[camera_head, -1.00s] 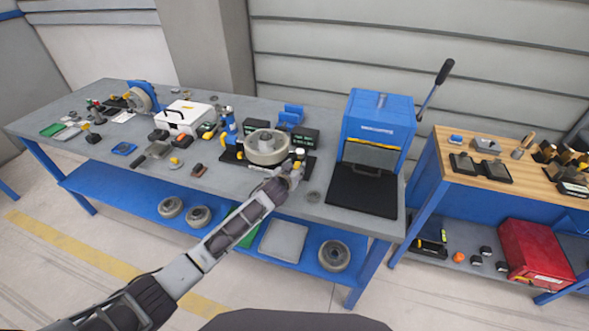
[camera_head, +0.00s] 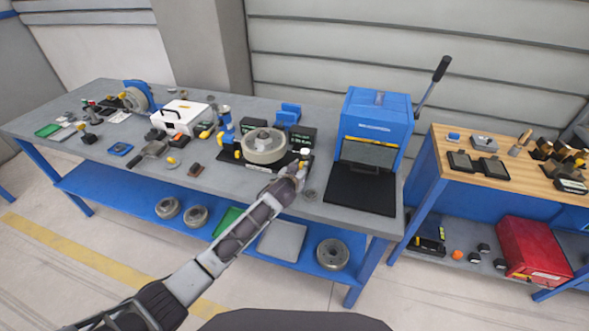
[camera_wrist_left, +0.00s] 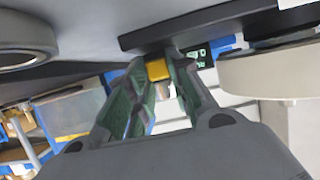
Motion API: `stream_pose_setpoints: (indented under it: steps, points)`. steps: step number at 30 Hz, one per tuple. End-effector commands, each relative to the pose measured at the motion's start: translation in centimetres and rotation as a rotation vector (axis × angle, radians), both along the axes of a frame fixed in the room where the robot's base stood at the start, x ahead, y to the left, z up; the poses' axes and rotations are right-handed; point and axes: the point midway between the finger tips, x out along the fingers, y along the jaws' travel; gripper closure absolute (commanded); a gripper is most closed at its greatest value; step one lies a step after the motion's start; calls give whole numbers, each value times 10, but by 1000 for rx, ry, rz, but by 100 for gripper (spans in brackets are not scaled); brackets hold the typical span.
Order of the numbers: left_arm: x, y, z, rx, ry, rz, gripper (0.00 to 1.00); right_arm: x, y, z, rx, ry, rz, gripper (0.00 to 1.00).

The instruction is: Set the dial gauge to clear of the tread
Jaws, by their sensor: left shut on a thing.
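The test fixture has a pale wheel (camera_head: 263,146) lying flat above a black base (camera_head: 289,158). A small white-topped part (camera_head: 305,152), which looks like the dial gauge, stands at the right end of the base, with a visible gap to the wheel. My left gripper (camera_head: 298,170) is at this part, in front of the base. In the left wrist view its fingers (camera_wrist_left: 158,78) are shut on a small yellow block (camera_wrist_left: 157,69) of that part. The wheel (camera_wrist_left: 270,75) shows apart from the fingers. The gauge's face cannot be read. My right gripper is out of view.
A white case (camera_head: 181,117) and several small tools lie left.

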Motion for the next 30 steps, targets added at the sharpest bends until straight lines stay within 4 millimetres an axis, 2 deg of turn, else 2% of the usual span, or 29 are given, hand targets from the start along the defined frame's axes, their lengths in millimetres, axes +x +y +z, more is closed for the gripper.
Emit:
stream_pose_setpoints:
  steps: [11,12,17,30]
  points:
    - [-2,-7,0,-3,1,-4,100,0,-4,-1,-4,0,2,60]
    - [-2,-7,0,-3,1,-4,76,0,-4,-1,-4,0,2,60]
    - [-2,-7,0,-3,0,-4,57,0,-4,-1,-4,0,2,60]
    - [-3,-4,1,0,0,-1,57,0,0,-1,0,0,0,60]
